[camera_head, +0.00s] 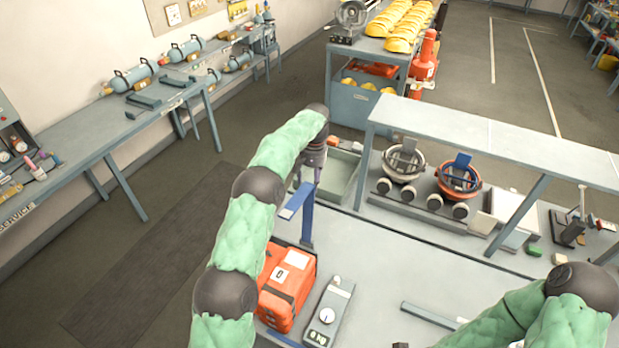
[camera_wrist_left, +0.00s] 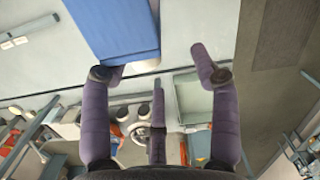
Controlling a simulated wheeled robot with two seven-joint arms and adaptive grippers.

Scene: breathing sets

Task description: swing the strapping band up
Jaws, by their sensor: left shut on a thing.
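The blue strapping band (camera_head: 296,201) rises beside the orange case (camera_head: 289,282) on the grey bench, with a flat upper part and an upright lower part. My left gripper (camera_head: 317,168) is at its upper end, partly hidden by my own arm. In the left wrist view the wide blue band (camera_wrist_left: 112,28) fills the top left, and the gripper's purple fingers (camera_wrist_left: 155,75) stand around its near edge. The left gripper is shut on the band, though the exact contact is hard to see.
A grey gauge box (camera_head: 328,312) stands right of the case. A raised shelf (camera_head: 490,135) spans the bench's back, with white (camera_head: 403,162) and orange (camera_head: 459,178) round harness-like items below. A green-grey tray (camera_head: 340,170) sits behind the gripper. The bench middle is mostly clear.

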